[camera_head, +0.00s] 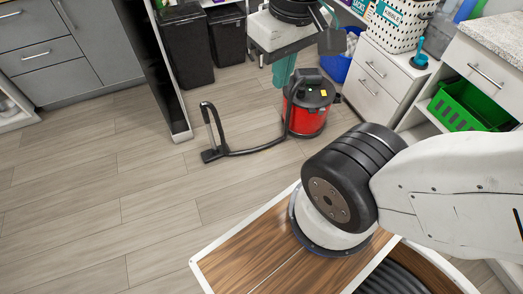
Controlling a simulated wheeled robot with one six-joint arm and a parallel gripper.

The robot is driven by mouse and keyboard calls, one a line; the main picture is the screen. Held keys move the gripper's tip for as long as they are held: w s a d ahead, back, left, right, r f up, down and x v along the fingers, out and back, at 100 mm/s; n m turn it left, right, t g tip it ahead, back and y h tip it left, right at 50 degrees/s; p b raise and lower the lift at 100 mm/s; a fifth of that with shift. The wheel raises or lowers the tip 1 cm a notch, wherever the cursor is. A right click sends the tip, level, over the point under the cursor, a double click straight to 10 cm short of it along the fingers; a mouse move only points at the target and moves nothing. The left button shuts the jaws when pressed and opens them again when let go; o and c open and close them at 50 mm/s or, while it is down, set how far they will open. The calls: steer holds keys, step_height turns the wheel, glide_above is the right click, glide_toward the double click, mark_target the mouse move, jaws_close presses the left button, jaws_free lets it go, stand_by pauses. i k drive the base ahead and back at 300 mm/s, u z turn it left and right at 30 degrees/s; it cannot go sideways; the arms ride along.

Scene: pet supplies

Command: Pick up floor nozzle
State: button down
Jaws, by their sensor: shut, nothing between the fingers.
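The floor nozzle (211,155) is a small black piece lying on the wood floor in the head view. It sits at the left end of a black hose (258,149), below a thin upright black tube loop (207,118). The hose runs right to a red canister vacuum (310,103) with a dark top. My gripper (283,82) is at top centre with its greenish fingers pointing down. It is shut and empty, up and to the right of the nozzle and apart from it. The fingertips overlap the canister's left side in the picture; their depth is unclear.
Black bins (188,48) stand at the back beside a dark panel end (172,80). White drawers (375,75) and a green crate (465,108) are at the right. A wooden-topped surface (250,262) fills the bottom centre. The floor left of the nozzle is clear.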

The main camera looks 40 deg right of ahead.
mark_target(216, 153)
steer(key=k, duration=0.55)
steer(key=z, duration=0.7)
steer(key=i, duration=1.2)
steer(key=u, duration=0.6)
steer(key=i, duration=0.9)
steer(key=u, duration=0.75)
